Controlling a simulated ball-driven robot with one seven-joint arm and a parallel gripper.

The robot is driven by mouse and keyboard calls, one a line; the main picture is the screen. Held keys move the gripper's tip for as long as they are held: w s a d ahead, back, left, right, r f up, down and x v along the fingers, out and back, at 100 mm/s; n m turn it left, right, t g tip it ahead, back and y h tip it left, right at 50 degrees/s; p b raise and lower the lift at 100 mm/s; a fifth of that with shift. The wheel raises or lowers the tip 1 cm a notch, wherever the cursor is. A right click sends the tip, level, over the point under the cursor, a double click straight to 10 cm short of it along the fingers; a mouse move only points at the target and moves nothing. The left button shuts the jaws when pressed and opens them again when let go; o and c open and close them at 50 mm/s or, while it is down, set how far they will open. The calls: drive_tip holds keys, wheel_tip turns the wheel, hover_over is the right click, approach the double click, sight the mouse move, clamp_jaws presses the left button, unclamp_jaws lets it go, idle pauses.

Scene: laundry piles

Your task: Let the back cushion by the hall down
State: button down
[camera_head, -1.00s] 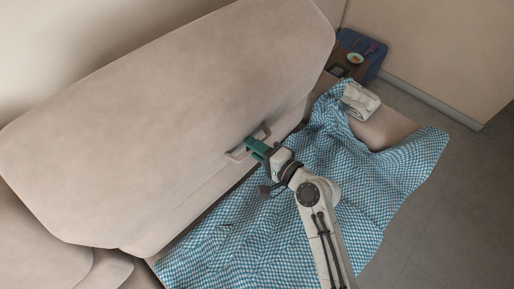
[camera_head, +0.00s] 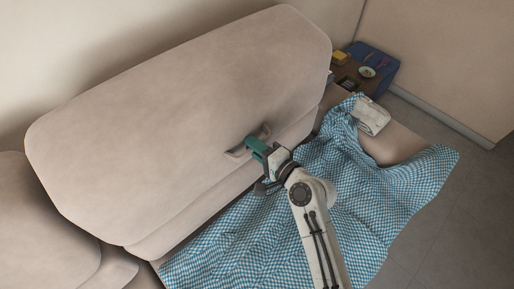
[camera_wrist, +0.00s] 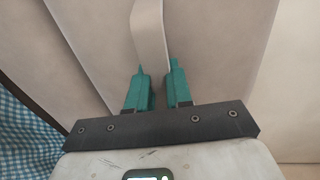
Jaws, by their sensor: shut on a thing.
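The back cushion (camera_head: 170,110) is a large beige pad that stands tilted across the upper left of the head view. A beige strap handle (camera_head: 237,154) is on its face near the lower right. My gripper (camera_head: 250,143) is at this handle, its green fingers against the cushion face. In the wrist view the strap (camera_wrist: 150,30) runs down between the two green fingers of my gripper (camera_wrist: 160,80), which are shut on it. The part of the strap between the fingers is partly hidden.
A blue and white checked cloth (camera_head: 330,215) covers the seat below the cushion. A folded white cloth (camera_head: 371,117) lies at its far end. Another cushion (camera_head: 40,215) is at left. Grey floor (camera_head: 450,240) is clear at right.

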drive_tip(key=shift+r+x, duration=0.15)
drive_tip(key=shift+x, duration=0.65)
drive_tip(key=shift+r+x, duration=0.1)
drive_tip(key=shift+x, duration=0.7)
drive_tip(key=c, duration=1.4)
unclamp_jaws()
drive_tip(key=o, duration=0.3)
drive_tip(key=shift+r, duration=0.25)
drive_tip(key=p+v, duration=0.2)
drive_tip(key=v, duration=0.7)
drive_tip(key=shift+f, duration=0.1)
